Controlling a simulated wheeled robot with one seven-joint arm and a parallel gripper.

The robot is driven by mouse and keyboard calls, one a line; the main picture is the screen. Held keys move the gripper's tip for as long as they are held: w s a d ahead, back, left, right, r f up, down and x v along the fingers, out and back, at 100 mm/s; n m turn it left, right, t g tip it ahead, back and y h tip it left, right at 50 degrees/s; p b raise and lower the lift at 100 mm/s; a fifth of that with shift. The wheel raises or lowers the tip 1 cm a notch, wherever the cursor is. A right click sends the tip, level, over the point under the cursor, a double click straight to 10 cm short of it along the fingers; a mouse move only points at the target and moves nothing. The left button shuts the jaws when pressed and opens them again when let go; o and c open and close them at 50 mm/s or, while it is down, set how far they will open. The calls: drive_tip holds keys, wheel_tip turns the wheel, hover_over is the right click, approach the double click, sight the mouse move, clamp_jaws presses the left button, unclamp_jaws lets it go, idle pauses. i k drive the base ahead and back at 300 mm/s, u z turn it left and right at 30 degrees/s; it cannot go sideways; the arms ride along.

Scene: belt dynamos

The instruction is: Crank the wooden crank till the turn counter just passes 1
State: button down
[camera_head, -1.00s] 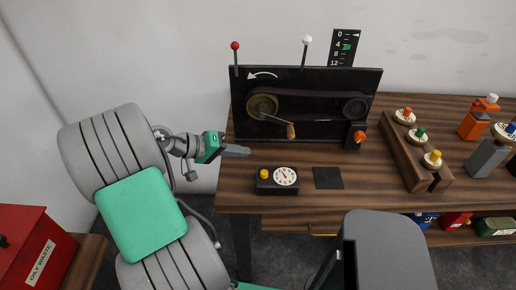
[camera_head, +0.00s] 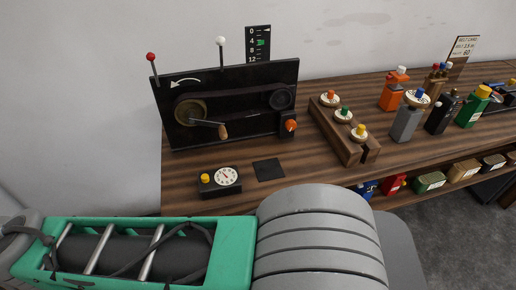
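The wooden crank handle (camera_head: 223,132) sits at the end of a thin metal arm on the large brass-coloured pulley (camera_head: 188,109). The crank points right and slightly down. The pulley is on an upright black panel (camera_head: 290,75) with a white curved arrow pointing left above it. A small black box with a white round dial (camera_head: 226,176) and a yellow knob stands in front; the dial's numbers are too small to read. A black scale (camera_head: 258,44) marked 0, 4, 8, 12 with a green marker rises behind the panel. My gripper is out of view; only my arm links show.
A belt runs to a small dark pulley (camera_head: 280,97), with an orange knob (camera_head: 290,125) below it. A dark square pad (camera_head: 268,170) lies on the table (camera_head: 310,165). A wooden rack (camera_head: 335,135) holds several coloured-topped spools. Bottles (camera_head: 405,120) stand further right.

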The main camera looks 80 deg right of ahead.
sight(189, 113)
drive_tip(key=z, duration=0.2)
drive_tip(key=k, duration=0.9)
drive_tip(key=u, duration=0.6)
